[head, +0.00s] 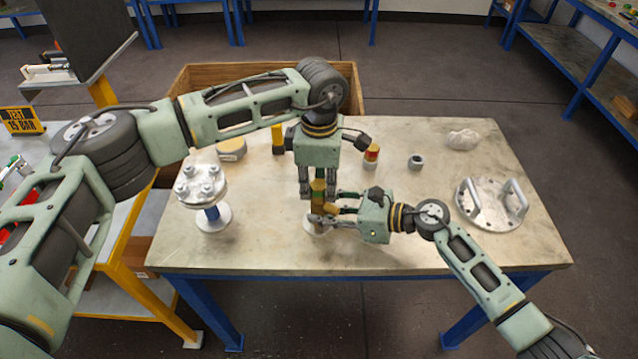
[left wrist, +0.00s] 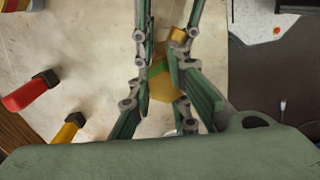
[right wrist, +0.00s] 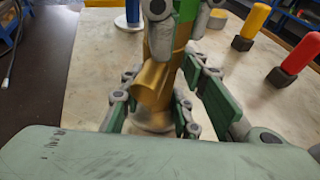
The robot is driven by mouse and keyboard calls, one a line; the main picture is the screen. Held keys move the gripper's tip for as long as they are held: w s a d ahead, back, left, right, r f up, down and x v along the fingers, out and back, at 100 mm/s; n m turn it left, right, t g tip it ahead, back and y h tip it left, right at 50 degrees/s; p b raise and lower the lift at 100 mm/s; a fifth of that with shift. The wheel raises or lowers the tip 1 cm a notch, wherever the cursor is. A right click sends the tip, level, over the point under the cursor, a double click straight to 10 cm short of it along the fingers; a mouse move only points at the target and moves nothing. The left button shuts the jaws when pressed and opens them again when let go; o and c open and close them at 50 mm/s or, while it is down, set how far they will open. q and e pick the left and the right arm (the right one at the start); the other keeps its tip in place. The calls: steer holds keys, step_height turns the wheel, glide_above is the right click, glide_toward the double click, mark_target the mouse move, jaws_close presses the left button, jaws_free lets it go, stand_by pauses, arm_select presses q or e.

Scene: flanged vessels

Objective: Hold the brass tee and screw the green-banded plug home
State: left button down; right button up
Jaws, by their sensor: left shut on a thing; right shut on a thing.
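The plug (left wrist: 163,88) shows in the left wrist view as a brass hex head with a green band, and in the head view (head: 318,186) upright at the table's front middle. My left gripper (head: 318,192) comes down from above and is shut on it. The brass tee (right wrist: 152,85) stands below the plug on a pale round base (right wrist: 153,122), its side branch towards the right wrist camera. My right gripper (right wrist: 155,115) reaches in from the right and is shut on the tee. Fingers hide the joint between plug and tee, so its gap cannot be judged.
A flanged vessel (head: 203,186) stands at left. A round plate with two handles (head: 492,205) lies at right. The front right tabletop is clear.

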mark_target(320, 184)
arm_select(q)
steer(key=c, duration=1.6)
jaws_free()
steer(key=shift+s+f, duration=0.1)
steer(key=shift+s, duration=0.3)
arm_select(e)
steer(key=shift+w+d, duration=0.2)
arm_select(q)
steer(key=shift+w, duration=0.1)
step_height(320, 184, up, 12)
steer(key=shift+d, duration=0.15)
arm_select(e)
steer(key=shift+s+a+f, duration=0.1)
steer(key=shift+s+a, duration=0.05)
steer(key=shift+s, duration=0.05)
steer(key=o, duration=1.1)
steer(key=shift+w, duration=0.1)
